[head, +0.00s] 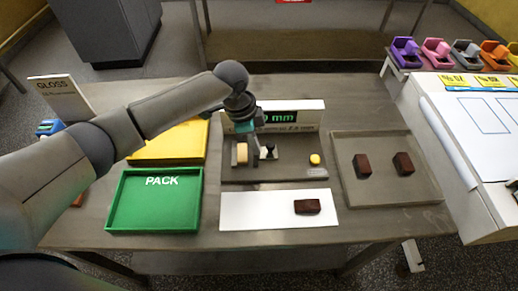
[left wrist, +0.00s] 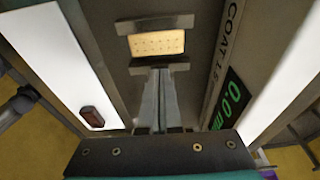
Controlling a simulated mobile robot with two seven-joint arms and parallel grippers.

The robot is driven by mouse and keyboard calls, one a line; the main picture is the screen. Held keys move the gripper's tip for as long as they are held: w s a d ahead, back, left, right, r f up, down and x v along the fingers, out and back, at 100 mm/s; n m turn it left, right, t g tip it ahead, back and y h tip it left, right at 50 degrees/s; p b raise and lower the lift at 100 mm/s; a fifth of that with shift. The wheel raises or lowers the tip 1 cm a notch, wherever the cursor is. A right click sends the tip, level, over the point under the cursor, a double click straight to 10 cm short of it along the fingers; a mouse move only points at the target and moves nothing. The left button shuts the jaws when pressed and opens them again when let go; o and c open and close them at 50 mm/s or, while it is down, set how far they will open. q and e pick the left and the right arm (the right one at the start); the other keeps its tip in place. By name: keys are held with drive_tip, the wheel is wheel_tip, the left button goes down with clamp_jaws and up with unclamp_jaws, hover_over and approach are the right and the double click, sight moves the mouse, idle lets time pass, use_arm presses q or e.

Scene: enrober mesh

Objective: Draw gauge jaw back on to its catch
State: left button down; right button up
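The gauge (head: 285,172) stands at the middle of the table, with a green "mm" display (head: 281,116) behind its bed. A tan dotted block (head: 242,153) sits between two grey jaw plates. In the left wrist view, the tan block (left wrist: 157,43) lies between the far plate (left wrist: 155,23) and the near gauge jaw plate (left wrist: 160,67). A yellow knob (head: 314,159) is at the bed's right. My left gripper (left wrist: 157,76) points down at the bed, its fingers close together, tips by the near plate. Whether they pinch part of the jaw is hidden. My right gripper is not in view.
A white mat (head: 255,210) with a dark brown piece (head: 307,206) lies in front. The green PACK tray (head: 153,215) is empty at left, with a yellow tray (head: 165,150) behind. A grey tray (head: 395,190) at right holds two brown pieces.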

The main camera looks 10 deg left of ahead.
sight(262, 153)
use_arm(q)
drive_tip(key=shift+w+d+f, duration=0.1)
drive_tip(key=shift+d+f, duration=0.2)
drive_tip(key=shift+d, duration=0.35)
drive_tip(key=shift+w+d+f, duration=0.1)
drive_tip(key=shift+d+f, duration=0.15)
drive_tip(key=shift+d, duration=0.35)
drive_tip(key=shift+s+a+p, duration=0.1)
drive_tip(key=shift+a+p, duration=0.15)
drive_tip(key=shift+p, duration=0.1)
drive_tip(key=shift+s+a+p, duration=0.1)
drive_tip(key=shift+a+p, duration=0.2)
drive_tip(key=shift+p, duration=0.05)
drive_tip(key=shift+r, duration=0.1)
drive_tip(key=r+p, duration=0.2)
drive_tip(key=shift+w+d+r+p, duration=0.1)
drive_tip(key=shift+w+r+p, duration=0.1)
drive_tip(key=shift+p, duration=0.2)
wheel_tip(262, 153, up, 2)
drive_tip(key=shift+d+r+p, duration=0.1)
drive_tip(key=shift+p, duration=0.9)
drive_tip(key=p+v, duration=0.3)
drive_tip(key=p, duration=0.1)
drive_tip(key=shift+w+d+r, duration=0.15)
drive_tip(key=shift+d+r, duration=0.1)
drive_tip(key=shift+r, duration=0.15)
